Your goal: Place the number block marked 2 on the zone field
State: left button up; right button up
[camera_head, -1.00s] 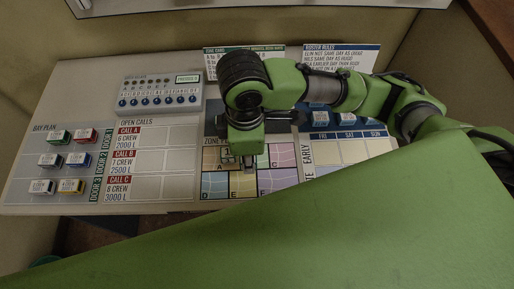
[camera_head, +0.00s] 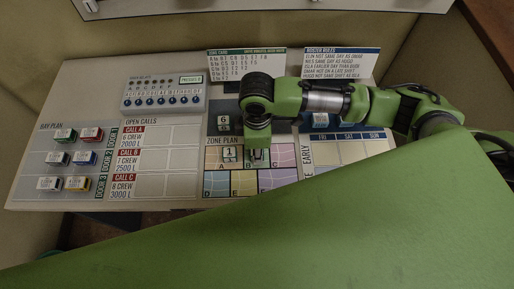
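The zone field is the coloured zone plan (camera_head: 215,184) at the centre of the console, with lettered squares. A white block marked 1 (camera_head: 230,153) sits on square A. Another block marked 6 (camera_head: 223,121) sits on the dark panel behind the plan. I cannot make out a block marked 2. My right gripper (camera_head: 257,160) points down at square B, just right of the block marked 1. Its fingers are small and partly hidden by the wrist, so I cannot tell whether they hold a block. My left gripper is not in view.
My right arm covers part of the roster at the right.

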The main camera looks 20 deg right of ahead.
jog(key=shift+f, duration=0.1)
jog(key=o, duration=0.9)
jog(key=shift+o, duration=0.2)
notch_tip(320, 180, up, 12)
jog(key=b, duration=0.1)
jog(key=shift+r+b, duration=0.2)
jog(key=shift+b, duration=0.1)
jog(key=shift+s+f, duration=0.1)
